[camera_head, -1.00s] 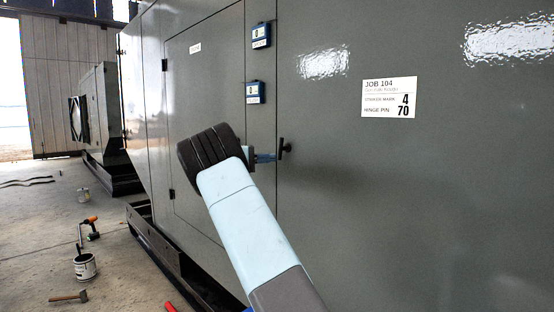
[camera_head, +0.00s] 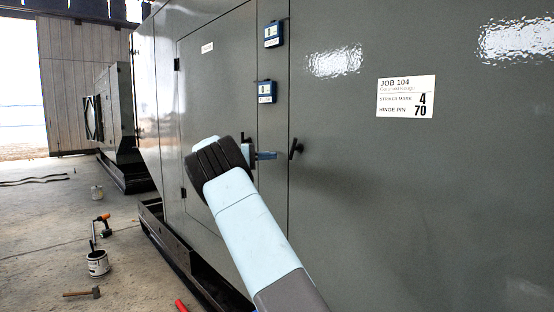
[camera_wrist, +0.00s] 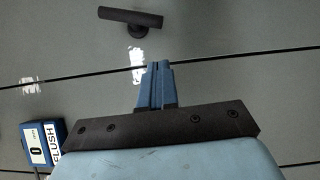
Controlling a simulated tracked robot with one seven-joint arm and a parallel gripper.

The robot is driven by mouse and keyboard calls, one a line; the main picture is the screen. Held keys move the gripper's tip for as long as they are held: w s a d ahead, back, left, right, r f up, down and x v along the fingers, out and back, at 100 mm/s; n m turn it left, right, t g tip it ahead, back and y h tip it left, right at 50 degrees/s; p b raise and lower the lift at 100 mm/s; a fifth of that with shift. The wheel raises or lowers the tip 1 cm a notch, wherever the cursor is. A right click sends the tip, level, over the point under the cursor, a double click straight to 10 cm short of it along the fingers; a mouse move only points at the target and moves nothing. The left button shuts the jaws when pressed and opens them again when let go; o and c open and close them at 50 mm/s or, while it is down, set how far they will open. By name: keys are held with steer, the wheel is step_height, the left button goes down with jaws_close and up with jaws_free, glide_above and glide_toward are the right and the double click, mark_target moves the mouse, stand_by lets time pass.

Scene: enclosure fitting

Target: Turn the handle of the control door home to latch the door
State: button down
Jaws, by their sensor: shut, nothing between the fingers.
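The black bar handle (camera_head: 296,148) stands out from the grey enclosure wall, just right of a vertical seam. In the head view its bar leans slightly off vertical. In the wrist view the handle (camera_wrist: 131,20) lies near the top, its bar nearly crosswise. My gripper (camera_head: 274,155) is shut and empty, its blue fingers just left of the handle and apart from it. In the wrist view the gripper (camera_wrist: 158,66) ends near the seam, below the handle. A hinged door panel (camera_head: 215,110) lies to the left. I cannot tell whether the handle is latched.
Two blue gauges, upper (camera_head: 273,34) and lower (camera_head: 266,92), sit on the strip left of the seam; one reads 0 FLUSH in the wrist view (camera_wrist: 40,143). A JOB 104 label (camera_head: 406,97) is at right. A paint can (camera_head: 98,262) and hammer (camera_head: 82,292) lie on the floor.

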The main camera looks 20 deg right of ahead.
steer(key=v, duration=0.8)
steer(key=shift+s+a+r, duration=0.2)
steer(key=shift+a+r, duration=0.05)
steer(key=shift+r, duration=0.25)
steer(key=c, duration=1.7)
jaws_free()
steer(key=shift+a, duration=0.15)
steer(key=shift+c, duration=0.2)
steer(key=shift+o, duration=0.6)
steer(key=o, duration=0.6)
steer(key=s+d+n, duration=0.1)
steer(key=d+n, duration=0.1)
steer(key=s+d+n, duration=0.1)
steer(key=d, duration=0.1)
steer(key=s+d+f+n+t, duration=0.1)
steer(key=d+n, duration=0.1)
steer(key=shift+d+f+n, duration=0.1)
steer(key=shift+d+n, duration=0.2)
steer(key=shift+d, duration=0.05)
steer(key=n+t, duration=1)
steer(key=n, duration=0.7)
glide_toward(296, 148)
steer(key=shift+y, duration=0.3)
steer(key=x, duration=0.8)
steer(key=shift+w, duration=0.45)
steer(key=shift+c, duration=0.3)
